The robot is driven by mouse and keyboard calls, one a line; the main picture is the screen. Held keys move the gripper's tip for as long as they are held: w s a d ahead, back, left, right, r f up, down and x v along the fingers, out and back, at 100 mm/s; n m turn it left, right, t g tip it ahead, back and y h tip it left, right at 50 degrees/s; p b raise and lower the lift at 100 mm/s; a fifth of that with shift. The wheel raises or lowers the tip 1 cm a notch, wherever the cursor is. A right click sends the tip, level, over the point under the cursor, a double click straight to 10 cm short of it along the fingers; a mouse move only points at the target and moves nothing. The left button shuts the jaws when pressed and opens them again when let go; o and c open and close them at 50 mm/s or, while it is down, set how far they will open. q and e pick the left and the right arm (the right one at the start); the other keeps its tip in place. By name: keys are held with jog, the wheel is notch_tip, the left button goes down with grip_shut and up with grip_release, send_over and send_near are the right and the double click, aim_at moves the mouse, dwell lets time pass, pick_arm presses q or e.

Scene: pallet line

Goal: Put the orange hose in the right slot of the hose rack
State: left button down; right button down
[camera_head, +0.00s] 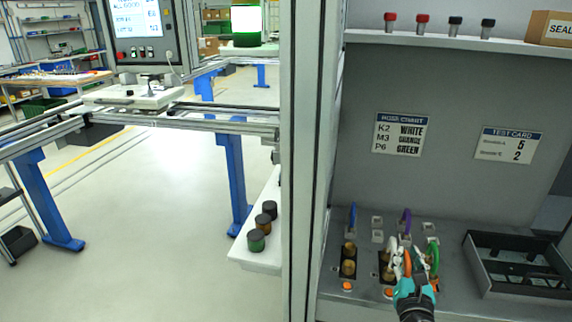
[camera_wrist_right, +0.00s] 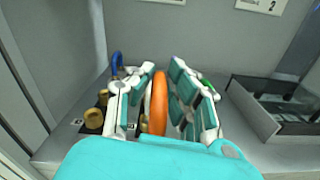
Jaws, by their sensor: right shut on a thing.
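The orange hose (camera_wrist_right: 158,103) stands upright between the fingers of my right gripper (camera_wrist_right: 160,92), which is shut on it. In the head view, part of the orange hose (camera_head: 407,263) shows between the white and teal fingers of my right gripper (camera_head: 408,262), over the bench of sockets. The lower end of the hose is hidden by the gripper, so I cannot tell whether it touches a socket. No part is clearly recognisable as the hose rack; a dark open tray (camera_head: 482,272) with inner dividers stands to the right. My left gripper is not in view.
Blue (camera_head: 352,217), purple (camera_head: 405,221) and green (camera_head: 433,257) hoses stand around the gripper. Brass fittings (camera_head: 348,267) sit to the left. A post (camera_head: 305,160) bounds the cabinet on its left. A shelf (camera_head: 430,39) with capped vials and a box crosses above.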

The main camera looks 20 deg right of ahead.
jog(key=s+a+n+t+y, duration=0.1)
jog(key=s+a+n+y, duration=0.2)
jog(key=a, duration=0.9)
jog(key=s+a+n+t+y, duration=0.1)
jog(key=s+a+n+y, duration=0.2)
jog(key=a, duration=0.9)
jog(key=s+y, duration=0.2)
jog(key=y, duration=0.1)
jog(key=shift+s+f+t, duration=0.25)
jog(key=shift+s+t, duration=0.05)
jog(key=shift+s, duration=0.1)
